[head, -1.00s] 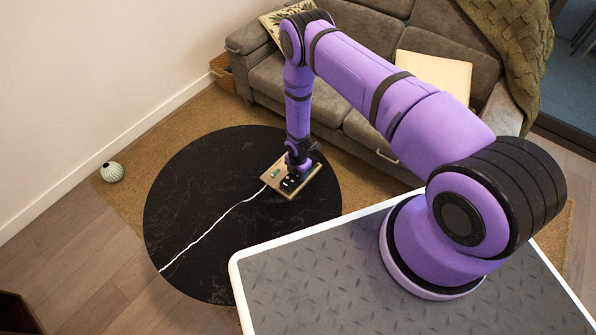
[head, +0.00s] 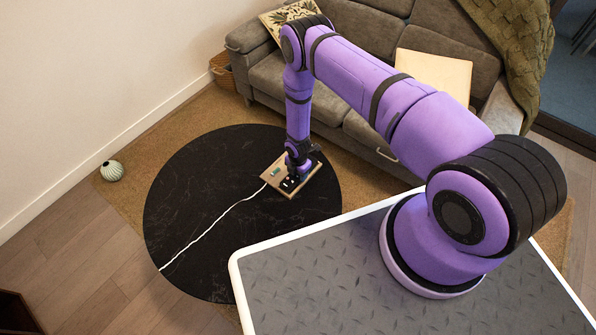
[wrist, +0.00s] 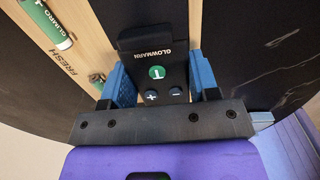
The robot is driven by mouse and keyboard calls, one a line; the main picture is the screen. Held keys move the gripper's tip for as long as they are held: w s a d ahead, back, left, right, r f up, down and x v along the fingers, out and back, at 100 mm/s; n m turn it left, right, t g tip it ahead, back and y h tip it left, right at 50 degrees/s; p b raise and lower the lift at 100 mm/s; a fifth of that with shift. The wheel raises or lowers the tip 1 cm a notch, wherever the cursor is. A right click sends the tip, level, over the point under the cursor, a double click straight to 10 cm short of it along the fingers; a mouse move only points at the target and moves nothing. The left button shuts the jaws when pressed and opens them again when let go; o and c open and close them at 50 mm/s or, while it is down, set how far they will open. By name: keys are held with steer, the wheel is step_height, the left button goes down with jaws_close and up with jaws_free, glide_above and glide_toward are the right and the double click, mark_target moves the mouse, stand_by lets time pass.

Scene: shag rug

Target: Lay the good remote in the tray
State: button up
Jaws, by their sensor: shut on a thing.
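A black remote (wrist: 160,72) marked GLOWMARN, with a green button and plus and minus buttons, sits between the blue finger pads of my gripper (wrist: 162,88). My gripper is shut on it. A light wooden tray (wrist: 88,20) lies beneath, with the word FRESH and green batteries (wrist: 48,22) on the left. In the head view my gripper (head: 293,178) is low over the tray (head: 309,180), pointing down. I cannot tell whether the remote touches the tray floor. The arm hides part of the tray there.
A grey sofa (head: 268,85) stands close behind. A ribbed pale ball-like object (head: 112,171) is at far left.

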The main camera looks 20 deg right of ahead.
steer(key=shift+f, duration=0.3)
steer(key=o, duration=1.1)
steer(key=shift+c, duration=0.2)
